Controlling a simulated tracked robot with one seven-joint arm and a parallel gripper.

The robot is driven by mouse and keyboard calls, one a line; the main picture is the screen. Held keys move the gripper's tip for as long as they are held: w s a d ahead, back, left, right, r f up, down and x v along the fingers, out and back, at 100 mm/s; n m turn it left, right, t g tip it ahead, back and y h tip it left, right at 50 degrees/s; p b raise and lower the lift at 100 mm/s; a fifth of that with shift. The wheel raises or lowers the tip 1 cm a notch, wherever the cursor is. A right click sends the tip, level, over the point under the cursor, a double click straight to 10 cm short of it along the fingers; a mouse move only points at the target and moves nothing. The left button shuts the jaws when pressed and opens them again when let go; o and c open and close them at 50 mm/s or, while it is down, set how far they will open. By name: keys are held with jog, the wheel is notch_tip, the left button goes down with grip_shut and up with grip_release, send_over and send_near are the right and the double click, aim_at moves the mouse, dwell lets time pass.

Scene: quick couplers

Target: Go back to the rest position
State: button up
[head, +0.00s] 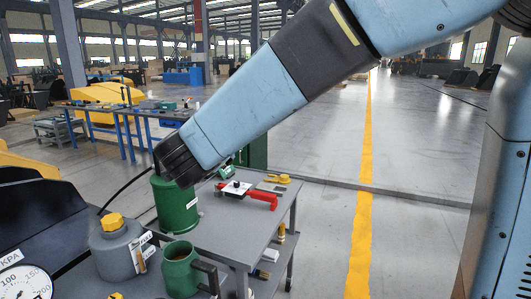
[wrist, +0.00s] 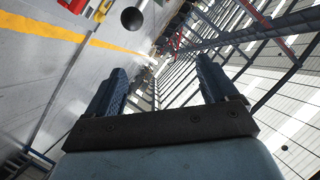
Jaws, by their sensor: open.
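My gripper (wrist: 158,82) shows in the wrist view with its two dark ribbed fingers wide apart. Nothing is between them, and they touch nothing that I can see. Behind them the tilted view shows the hall's floor, roof and windows. In the head view my blue and black arm reaches from the upper right down to the left. Its dark lower end is in front of the top of a green canister (head: 176,208); I cannot tell whether they touch. My gripper itself does not show in the head view.
A grey cart (head: 231,230) holds a red-handled tool (head: 262,198) and a yellow part (head: 278,179). A grey container with a yellow cap (head: 112,222), a green jug (head: 180,272) and a pressure gauge (head: 24,284) are at lower left. The floor (head: 425,170) at right is clear.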

jog(key=d+r+n+g+y, duration=0.2)
jog(key=d+r+n+y, duration=0.4)
jog(key=d, duration=0.5)
jog(key=s+d+f+n+g+h, duration=0.1)
jog(key=s+d+f+g+h, duration=0.2)
jog(key=s+d, duration=0.7)
jog(key=s+d+f+n+g+h, duration=0.2)
jog(key=s+d+f, duration=0.5)
jog(key=d, duration=0.8)
jog(key=s+g+h, duration=0.1)
jog(key=s+g, duration=0.1)
jog(key=s, duration=0.1)
jog(key=shift+f+g, duration=0.25)
jog(key=shift+g, duration=0.05)
jog(key=shift+c, duration=0.4)
